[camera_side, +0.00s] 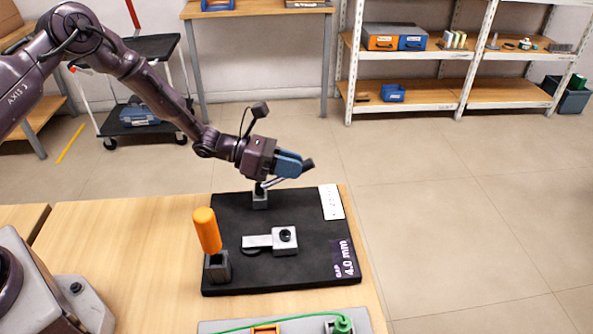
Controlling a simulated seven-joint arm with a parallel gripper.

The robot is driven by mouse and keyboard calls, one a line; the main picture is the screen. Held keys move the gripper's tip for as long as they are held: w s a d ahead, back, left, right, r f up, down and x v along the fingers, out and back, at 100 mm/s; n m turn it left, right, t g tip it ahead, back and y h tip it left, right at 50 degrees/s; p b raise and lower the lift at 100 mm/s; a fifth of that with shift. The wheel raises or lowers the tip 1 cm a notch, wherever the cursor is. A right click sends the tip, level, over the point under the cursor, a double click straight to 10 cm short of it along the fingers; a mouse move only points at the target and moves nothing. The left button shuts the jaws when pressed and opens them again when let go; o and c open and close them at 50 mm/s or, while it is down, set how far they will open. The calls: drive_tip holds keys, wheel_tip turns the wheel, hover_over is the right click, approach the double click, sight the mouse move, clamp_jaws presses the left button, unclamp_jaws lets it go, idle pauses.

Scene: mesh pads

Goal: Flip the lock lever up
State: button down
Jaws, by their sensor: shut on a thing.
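My gripper (296,166), with a blue front part, is over the back of a black board (225,218). The exact contact is hidden by the gripper.
A grey fixture (285,240) with a black knob sits mid-board. A tray with a green cable (343,324) lies in front.

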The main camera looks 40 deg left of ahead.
drive_tip(key=s+a+r+t+h, duration=0.1)
drive_tip(key=h, duration=0.1)
drive_tip(key=s+a+r+t+h, duration=0.1)
drive_tip(key=shift+m+t+h, duration=0.4)
drive_tip(key=shift+s+a+r+m+t+h, duration=0.3)
drive_tip(key=shift+s+a+h, duration=0.15)
drive_tip(key=shift+h, duration=0.35)
drive_tip(key=shift+s+a+r+m+t+h, duration=0.25)
drive_tip(key=shift+s+a+h, duration=0.2)
drive_tip(key=shift+h, duration=0.35)
drive_tip(key=c, duration=1)
unclamp_jaws()
drive_tip(key=v, duration=0.7)
drive_tip(key=shift+s+a+f, duration=0.1)
drive_tip(key=shift+a+f, duration=0.1)
drive_tip(key=shift+f, duration=0.05)
